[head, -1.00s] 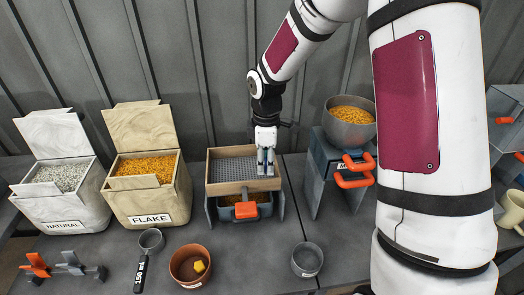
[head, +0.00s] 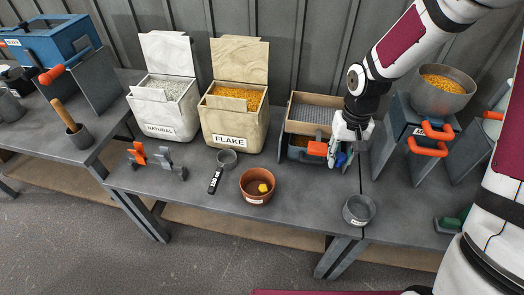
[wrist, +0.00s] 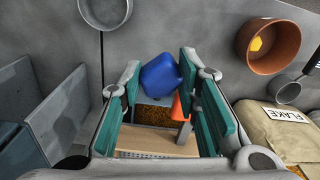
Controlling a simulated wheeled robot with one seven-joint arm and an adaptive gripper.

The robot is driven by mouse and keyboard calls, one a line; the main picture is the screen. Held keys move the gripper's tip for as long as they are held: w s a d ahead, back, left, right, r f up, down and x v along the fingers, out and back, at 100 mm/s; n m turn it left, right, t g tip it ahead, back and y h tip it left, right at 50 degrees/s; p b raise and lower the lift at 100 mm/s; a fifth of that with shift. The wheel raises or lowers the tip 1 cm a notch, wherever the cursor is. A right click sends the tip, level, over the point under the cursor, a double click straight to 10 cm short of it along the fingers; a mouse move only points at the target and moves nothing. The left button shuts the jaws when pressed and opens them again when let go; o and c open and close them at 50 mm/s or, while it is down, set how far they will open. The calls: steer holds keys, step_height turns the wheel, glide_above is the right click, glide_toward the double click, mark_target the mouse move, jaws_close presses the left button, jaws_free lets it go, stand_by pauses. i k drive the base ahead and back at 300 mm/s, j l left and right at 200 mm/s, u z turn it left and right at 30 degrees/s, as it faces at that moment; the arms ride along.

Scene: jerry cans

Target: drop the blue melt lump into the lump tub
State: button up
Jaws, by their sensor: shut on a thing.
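My gripper (head: 343,156) is shut on the blue melt lump (head: 341,159), in front of the sieve box's right side. In the wrist view the blue lump (wrist: 160,75) sits between the green fingertip pads (wrist: 160,82). A terracotta tub (head: 257,197) with a yellow lump (head: 263,188) inside stands left of my gripper, near the table's front; it also shows in the wrist view (wrist: 270,65). A grey cup (head: 358,221) with a white label stands in front of my gripper and is empty. The tub labels are too small to read.
The wooden sieve tray (head: 291,119) sits over a bin with an orange handle (head: 318,148). A small grey scoop (head: 227,158) lies behind the terracotta tub. The FLAKE box (head: 230,138) stands at the back. Bare table lies between the terracotta tub and the grey cup.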

mark_target(251, 200)
steer(key=j+z, duration=0.1)
steer(key=j, duration=0.45)
steer(key=k+j+z, duration=0.1)
steer(key=j, duration=0.45)
steer(key=k+j+z, duration=0.1)
steer(key=j, duration=0.45)
steer(key=k, duration=0.05)
